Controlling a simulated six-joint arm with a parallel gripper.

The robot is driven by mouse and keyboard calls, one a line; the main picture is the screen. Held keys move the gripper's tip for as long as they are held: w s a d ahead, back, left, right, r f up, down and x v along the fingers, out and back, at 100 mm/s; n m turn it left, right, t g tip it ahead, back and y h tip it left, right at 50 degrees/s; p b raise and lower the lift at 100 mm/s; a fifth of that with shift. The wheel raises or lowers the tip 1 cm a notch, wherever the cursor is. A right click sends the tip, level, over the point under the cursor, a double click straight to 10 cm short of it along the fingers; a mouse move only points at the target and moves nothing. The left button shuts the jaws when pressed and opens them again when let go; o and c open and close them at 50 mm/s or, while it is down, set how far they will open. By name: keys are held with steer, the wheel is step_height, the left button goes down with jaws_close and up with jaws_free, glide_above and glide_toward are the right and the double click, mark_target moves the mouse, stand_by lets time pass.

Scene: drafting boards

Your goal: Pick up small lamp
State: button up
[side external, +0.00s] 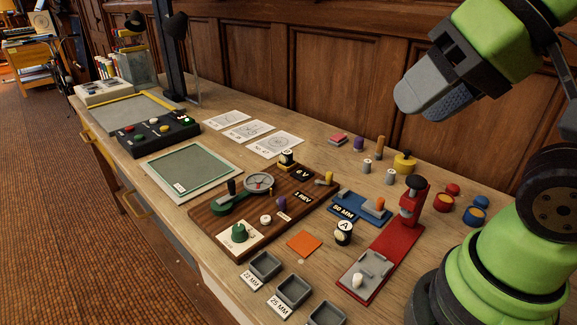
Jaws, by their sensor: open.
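My gripper (426,106) is open and empty, high above the right back of the bench near the panelled wall. It is well apart from everything on the bench. No thing is plainly marked as the small lamp. A small white rounded piece (357,279) stands on the pale plate at the front end of a red stand. Another small white-topped piece (265,220) is on the dark wooden board (215,213). I cannot tell whether either is the lamp. Dark lamp-like heads (176,25) show at the far back left.
A red upright press (413,200) and blue-and-red round pieces (474,214) stand at the right. Grey trays (265,266) line the front edge. Paper drawings (249,130) lie behind.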

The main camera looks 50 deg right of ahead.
steer(key=shift+o, duration=0.4)
steer(key=shift+o, duration=1.2)
steer(key=n+g+h, duration=0.1)
steer(key=g+h, duration=0.2)
glide_above(288, 152)
steer(key=s, duration=0.3)
steer(key=f, duration=2.1)
steer(key=shift+a+f, duration=0.1)
steer(key=shift+a, duration=0.1)
steer(key=shift+w+x, duration=0.2)
steer(key=shift+x, duration=1.3)
steer(key=shift+w+x, duration=0.15)
steer(key=shift+x, duration=1.4)
